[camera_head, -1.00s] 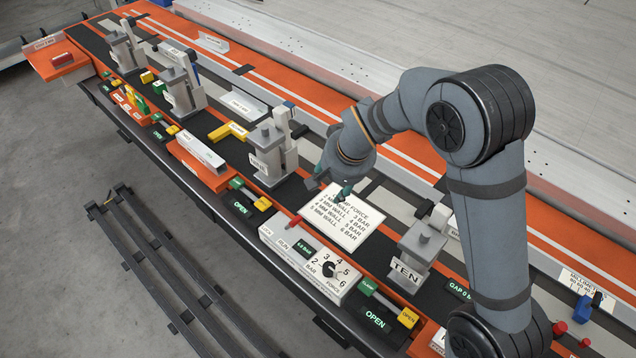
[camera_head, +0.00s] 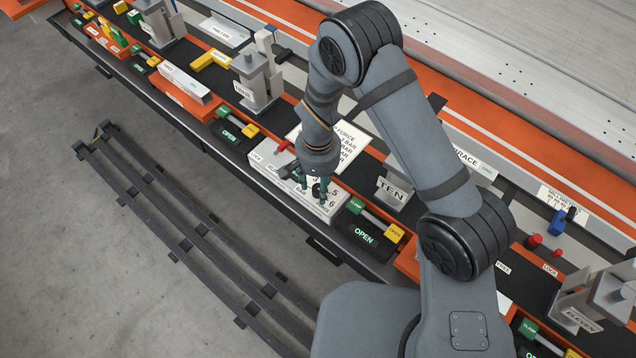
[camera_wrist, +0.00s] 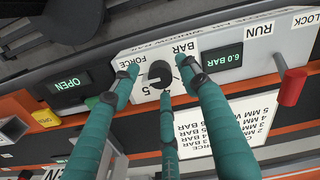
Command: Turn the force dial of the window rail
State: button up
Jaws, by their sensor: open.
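The force dial (camera_wrist: 158,73) is a black knob on the white front of the window rail box (camera_head: 262,158), marked with numbers, BAR and FORCE. My gripper (camera_wrist: 160,77) is open, with its teal fingers spread around the dial in the wrist view. One finger is left of it, one right and one below; I cannot tell whether they touch it. In the head view my gripper (camera_head: 314,187) is over the dial end of the box and covers much of its scale. A green display (camera_wrist: 215,59) reads 6.0 BAR.
A red lever (camera_wrist: 292,87) stands by RUN and LOCK on the box. A white force card (camera_head: 345,150) lies behind, listing walls and bar values. A grey TEN post (camera_head: 396,180) and an OPEN clamp with a yellow block (camera_head: 394,232) stand to the right.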

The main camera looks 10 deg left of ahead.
jog(key=shift+f, duration=0.2)
jog(key=shift+c, duration=0.7)
grip_shut()
